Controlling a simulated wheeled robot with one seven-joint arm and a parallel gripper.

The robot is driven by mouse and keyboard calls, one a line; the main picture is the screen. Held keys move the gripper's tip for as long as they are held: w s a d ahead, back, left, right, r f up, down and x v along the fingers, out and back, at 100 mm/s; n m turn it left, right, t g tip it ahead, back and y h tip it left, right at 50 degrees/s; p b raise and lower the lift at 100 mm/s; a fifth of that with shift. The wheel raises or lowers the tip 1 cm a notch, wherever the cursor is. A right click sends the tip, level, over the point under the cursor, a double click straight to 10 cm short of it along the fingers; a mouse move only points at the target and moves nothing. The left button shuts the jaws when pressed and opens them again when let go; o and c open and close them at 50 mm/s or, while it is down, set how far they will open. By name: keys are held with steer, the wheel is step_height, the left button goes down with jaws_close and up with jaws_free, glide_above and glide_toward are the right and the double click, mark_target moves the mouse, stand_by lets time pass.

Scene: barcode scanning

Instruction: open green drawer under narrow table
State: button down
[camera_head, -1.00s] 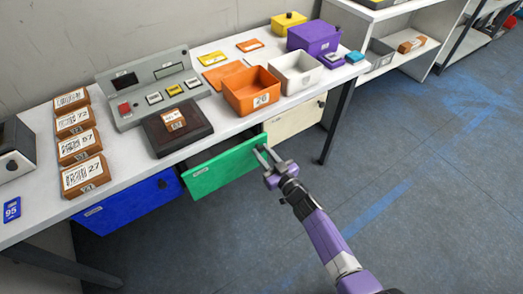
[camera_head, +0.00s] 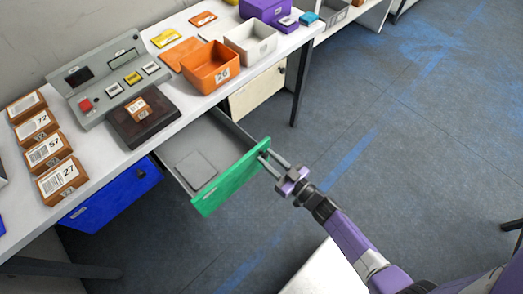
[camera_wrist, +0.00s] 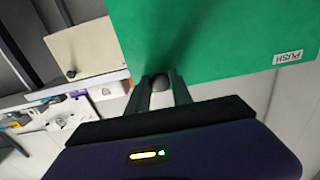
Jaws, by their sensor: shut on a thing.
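The green drawer (camera_head: 231,177) under the narrow table (camera_head: 176,131) stands well out from the table. Its grey inside shows, with a flat grey square piece (camera_head: 196,170) lying in it. My gripper (camera_head: 268,158) is at the right end of the green front and is shut on the drawer's knob. In the wrist view the two fingers close around the round knob (camera_wrist: 161,83) against the green front (camera_wrist: 215,40), which bears a "PUSH" label (camera_wrist: 288,57).
A blue drawer (camera_head: 112,195) at left and a cream drawer (camera_head: 257,93) at right look shut. On the tabletop are an orange bin (camera_head: 211,75), a white bin (camera_head: 250,43), a control panel (camera_head: 84,106) and several labelled boxes (camera_head: 61,178). Open floor lies at right.

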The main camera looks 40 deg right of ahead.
steer(key=shift+s, duration=0.25)
steer(key=c, duration=1.1)
jaws_free()
steer(key=shift+c, duration=0.2)
steer(key=s+b, duration=0.1)
steer(key=s, duration=0.6)
steer(key=shift+s, duration=0.4)
